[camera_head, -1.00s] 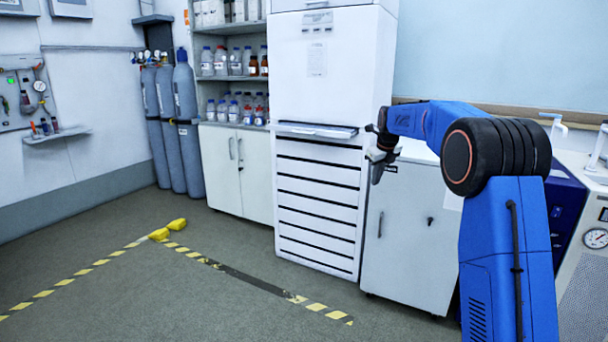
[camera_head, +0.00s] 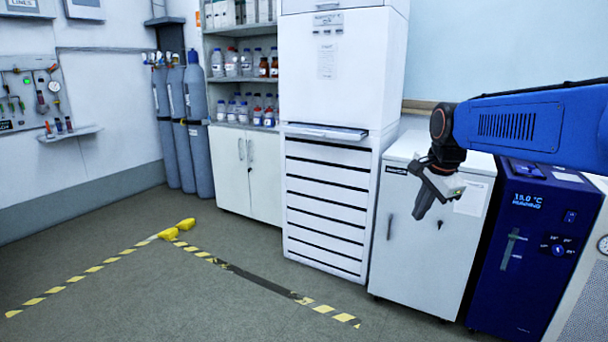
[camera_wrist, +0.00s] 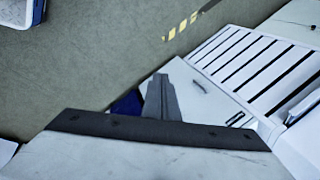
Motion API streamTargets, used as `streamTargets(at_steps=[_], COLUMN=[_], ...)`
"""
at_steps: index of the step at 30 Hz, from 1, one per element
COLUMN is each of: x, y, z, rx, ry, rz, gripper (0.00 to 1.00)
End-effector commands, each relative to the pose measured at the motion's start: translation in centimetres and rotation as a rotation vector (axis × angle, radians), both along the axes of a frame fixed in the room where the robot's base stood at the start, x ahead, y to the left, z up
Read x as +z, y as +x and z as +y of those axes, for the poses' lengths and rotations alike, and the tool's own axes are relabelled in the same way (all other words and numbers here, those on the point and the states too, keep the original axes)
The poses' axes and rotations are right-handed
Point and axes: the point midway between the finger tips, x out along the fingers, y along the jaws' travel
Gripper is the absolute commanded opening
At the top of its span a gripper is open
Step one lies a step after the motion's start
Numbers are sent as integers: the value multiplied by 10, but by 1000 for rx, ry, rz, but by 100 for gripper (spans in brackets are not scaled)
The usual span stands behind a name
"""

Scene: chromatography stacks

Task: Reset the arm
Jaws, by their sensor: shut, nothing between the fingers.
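My blue arm reaches in from the right edge of the head view. My gripper (camera_head: 424,204) hangs at its end, fingers pointing down, in front of the white low cabinet (camera_head: 415,245). Its fingers are together and hold nothing. In the wrist view the gripper (camera_wrist: 161,95) shows as a grey finger shape at the middle, with the pale cabinet front and a drawer stack behind it. I cannot tell how far the gripper is from the cabinet.
A tall white drawer unit (camera_head: 325,205) stands left of the cabinet. A dark blue chiller (camera_head: 530,250) with a lit display stands right of it. Grey gas cylinders (camera_head: 198,130) stand at the back left.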

Motion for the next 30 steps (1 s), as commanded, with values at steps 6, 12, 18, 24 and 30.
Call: streamTargets(at_steps=[6, 12, 18, 24, 30], x=[-16, -41, -75, -111, -133], y=[-80, -147, -212, -264, -290], z=[2, 2, 3, 3, 2], rx=[274, 529, 784, 1013, 1139], ry=[-120, -233, -347, -449, -504], rz=[-10, -15, -20, -22, -23], gripper=[0, 0, 0, 0, 0])
